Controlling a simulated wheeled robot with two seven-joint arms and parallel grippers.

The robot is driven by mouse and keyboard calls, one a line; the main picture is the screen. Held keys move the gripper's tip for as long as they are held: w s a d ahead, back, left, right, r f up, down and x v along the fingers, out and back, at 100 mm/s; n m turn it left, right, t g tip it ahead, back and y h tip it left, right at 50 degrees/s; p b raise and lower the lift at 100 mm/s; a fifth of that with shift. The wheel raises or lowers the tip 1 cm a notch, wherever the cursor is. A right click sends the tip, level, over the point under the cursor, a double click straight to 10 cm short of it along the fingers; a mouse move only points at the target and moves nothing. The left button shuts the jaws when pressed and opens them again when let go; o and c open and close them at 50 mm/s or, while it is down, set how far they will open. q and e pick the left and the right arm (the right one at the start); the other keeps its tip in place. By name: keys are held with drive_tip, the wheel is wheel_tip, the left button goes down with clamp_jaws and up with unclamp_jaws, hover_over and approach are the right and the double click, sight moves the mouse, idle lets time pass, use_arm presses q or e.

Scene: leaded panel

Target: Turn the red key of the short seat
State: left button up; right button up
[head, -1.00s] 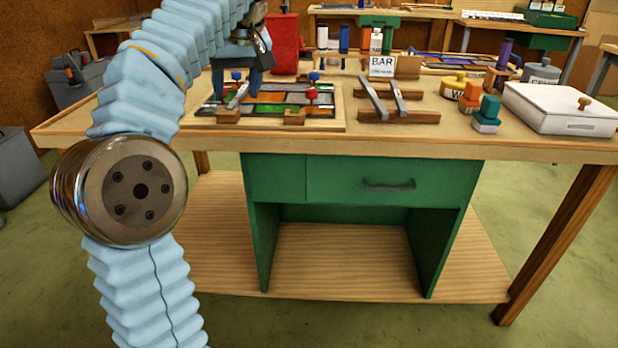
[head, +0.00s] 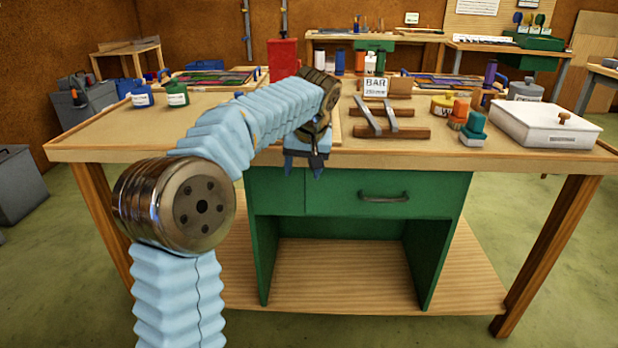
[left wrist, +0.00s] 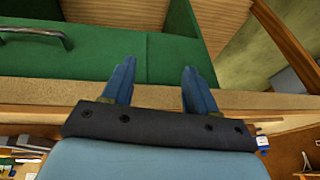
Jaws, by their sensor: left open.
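My left gripper (head: 303,172) is open and empty. It points down at the table's front edge, in front of the green drawer unit. Its two blue fingers (left wrist: 158,85) stand apart in the left wrist view, with nothing between them. My right gripper is not in view.
Orange and teal-topped items (head: 473,128) and a white box (head: 545,124) stand at the right. Blue and green pots (head: 177,97) stand at the left. The table's front left (head: 120,135) is clear.

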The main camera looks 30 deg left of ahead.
use_arm(q)
drive_tip(key=shift+w+d+f+m, duration=0.2)
drive_tip(key=shift+d+f, duration=0.1)
drive_tip(key=shift+f, duration=0.3)
drive_tip(key=shift+w+d+f+m, duration=0.1)
drive_tip(key=shift+w+d+f, duration=0.15)
drive_tip(key=shift+f, duration=0.35)
